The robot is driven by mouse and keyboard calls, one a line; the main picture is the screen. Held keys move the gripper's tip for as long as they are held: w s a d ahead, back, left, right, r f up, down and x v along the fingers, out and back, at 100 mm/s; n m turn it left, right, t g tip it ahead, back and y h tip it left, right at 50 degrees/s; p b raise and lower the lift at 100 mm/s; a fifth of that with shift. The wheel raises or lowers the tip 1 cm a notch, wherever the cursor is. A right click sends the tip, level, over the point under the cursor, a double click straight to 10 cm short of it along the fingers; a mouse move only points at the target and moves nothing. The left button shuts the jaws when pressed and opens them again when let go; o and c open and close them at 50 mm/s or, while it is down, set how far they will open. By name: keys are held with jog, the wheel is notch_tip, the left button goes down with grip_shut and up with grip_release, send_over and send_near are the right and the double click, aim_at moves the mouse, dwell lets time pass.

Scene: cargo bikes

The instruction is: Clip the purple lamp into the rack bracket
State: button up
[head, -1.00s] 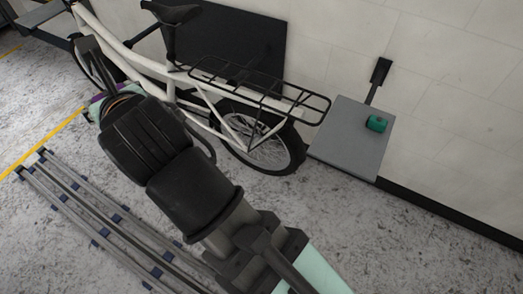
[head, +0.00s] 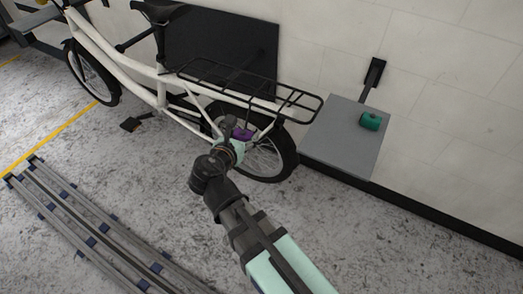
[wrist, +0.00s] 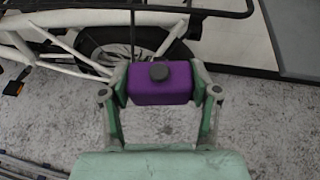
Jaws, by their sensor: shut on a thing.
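The purple lamp (wrist: 160,90) is a small block with a dark round knob on the face toward the wrist camera. My gripper (wrist: 161,92) is shut on it, one finger at each end. In the head view the lamp (head: 242,133) shows beyond my gripper (head: 238,140), in front of the white bike's rear wheel. The black rear rack (head: 245,88) sits over that wheel, and its rails also cross the top of the wrist view (wrist: 120,5). I cannot make out the rack bracket.
A grey wall shelf (head: 335,145) at the right holds a green lamp-like object (head: 370,121). The white bike (head: 140,67) stands along the wall in front of a dark panel (head: 215,55). Floor rails (head: 85,225) run at the lower left. The floor between rails and bike is open.

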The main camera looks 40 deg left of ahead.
jog(key=w+d+f+m+h+b, duration=0.1)
jog(key=w+d+f+m+h, duration=0.1)
jog(key=w+f, duration=0.4)
jog(key=shift+w+d+f, duration=0.25)
jog(key=shift+w+d, duration=0.05)
jog(key=shift+w, duration=2)
jog(key=shift+w+a+p, duration=0.1)
jog(key=shift+w+p, duration=0.35)
jog(key=shift+w, duration=0.5)
dwell(0.6)
jog(key=o, duration=1.3)
jog(key=shift+c, duration=0.2)
